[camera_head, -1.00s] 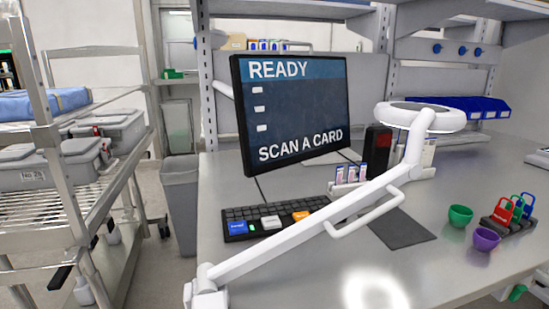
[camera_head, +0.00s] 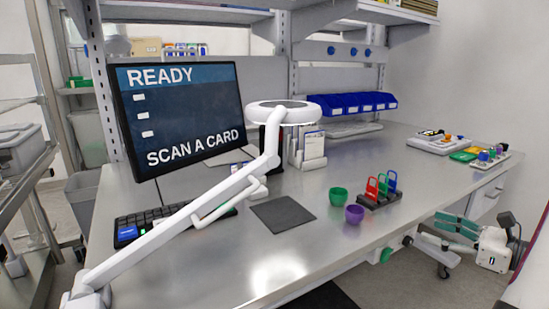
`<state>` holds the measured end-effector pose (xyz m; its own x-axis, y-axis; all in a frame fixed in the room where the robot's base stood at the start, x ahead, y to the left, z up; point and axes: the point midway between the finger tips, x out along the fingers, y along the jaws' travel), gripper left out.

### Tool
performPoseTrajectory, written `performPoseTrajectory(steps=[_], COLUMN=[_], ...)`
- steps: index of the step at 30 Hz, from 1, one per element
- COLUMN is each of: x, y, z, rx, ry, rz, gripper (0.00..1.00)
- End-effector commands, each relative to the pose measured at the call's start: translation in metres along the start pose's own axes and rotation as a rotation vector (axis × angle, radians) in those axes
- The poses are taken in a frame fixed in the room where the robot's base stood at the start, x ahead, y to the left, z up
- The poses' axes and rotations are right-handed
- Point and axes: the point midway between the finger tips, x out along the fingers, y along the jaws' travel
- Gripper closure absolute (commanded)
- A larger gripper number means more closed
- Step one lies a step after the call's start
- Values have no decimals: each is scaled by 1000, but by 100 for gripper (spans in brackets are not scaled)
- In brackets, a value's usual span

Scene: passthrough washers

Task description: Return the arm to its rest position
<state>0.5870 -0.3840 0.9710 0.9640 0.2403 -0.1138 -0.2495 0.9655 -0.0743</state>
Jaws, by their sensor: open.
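My gripper (camera_head: 427,228) is at the lower right of the head view, beside the right part of the bench and below the level of its top. Its two teal fingers are spread apart and nothing shows between them. Its white body (camera_head: 494,249) is behind the fingers, and a white part of my arm (camera_head: 530,285) is cut off by the right edge. How the arm links between them run is hidden.
A drawer unit (camera_head: 487,198) is near my gripper. Floor (camera_head: 400,290) shows below.

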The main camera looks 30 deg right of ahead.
Motion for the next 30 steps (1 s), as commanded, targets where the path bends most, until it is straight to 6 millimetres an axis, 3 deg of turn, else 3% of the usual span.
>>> performPoseTrajectory(steps=[8, 11, 16, 20, 24, 30], x=[45, 63, 84, 79, 59, 17], y=[58, 92, 182, 249, 307, 358], z=[44, 64, 105, 127, 144, 163], rx=[-141, -229, -484, -728, -1024, -1502], ry=[80, 122, 214, 276, 320, 336], rz=[226, 349, 648, 880, 1103, 1358], gripper=[38, 38, 38, 38, 38, 38])
